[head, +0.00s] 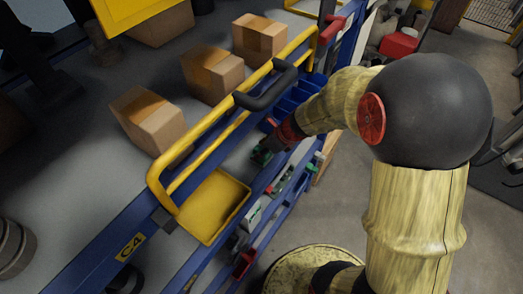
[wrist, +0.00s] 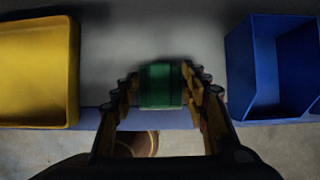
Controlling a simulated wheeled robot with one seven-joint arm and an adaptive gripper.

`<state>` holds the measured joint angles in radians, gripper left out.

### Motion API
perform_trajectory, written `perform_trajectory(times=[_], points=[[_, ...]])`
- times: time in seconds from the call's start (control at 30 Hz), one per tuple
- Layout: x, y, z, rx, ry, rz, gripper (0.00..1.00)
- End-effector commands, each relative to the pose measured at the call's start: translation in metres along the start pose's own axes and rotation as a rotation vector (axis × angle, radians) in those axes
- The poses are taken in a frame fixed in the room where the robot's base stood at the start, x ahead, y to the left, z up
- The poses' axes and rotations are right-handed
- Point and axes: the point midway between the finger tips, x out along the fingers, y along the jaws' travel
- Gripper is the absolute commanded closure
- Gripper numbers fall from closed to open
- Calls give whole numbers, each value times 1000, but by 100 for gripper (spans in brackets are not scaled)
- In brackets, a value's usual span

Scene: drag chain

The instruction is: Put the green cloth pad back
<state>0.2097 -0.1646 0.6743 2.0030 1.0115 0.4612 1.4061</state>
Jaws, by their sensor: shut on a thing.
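The green cloth pad (wrist: 160,86) is between the two fingers of my gripper (wrist: 160,90) in the wrist view. The gripper is shut on it, with a finger against each side. Behind the pad is a pale grey shelf surface (wrist: 110,50); whether the pad touches it, I cannot tell. In the head view the pad (head: 262,155) is a small dark green shape at the tip of my arm, over the shelf near its front edge. My gripper (head: 268,148) is small and partly dark there.
A yellow tray (wrist: 38,70) stands left of the gripper and a blue bin (wrist: 272,65) right of it. In the head view, a yellow rail (head: 210,125) with a black handle (head: 265,88) runs alongside. Cardboard boxes (head: 150,120) stand beyond the rail.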

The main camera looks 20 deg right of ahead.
Motion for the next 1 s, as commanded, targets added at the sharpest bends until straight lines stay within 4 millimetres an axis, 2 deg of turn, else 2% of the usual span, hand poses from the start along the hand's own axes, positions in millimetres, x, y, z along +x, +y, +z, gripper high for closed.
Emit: perform_trajectory(times=[0.23, 0.27, 0.57, 0.87, 1.0], points=[[1, 0, -1, 0, 0, 0, 76], [1, 0, -1, 0, 1, 0, 55], [0, 0, -1, 0, 1, 0, 38], [0, 0, 0, 0, 0, 0, 37], [-11, -1, 1, 1, -2, -2, 37]])
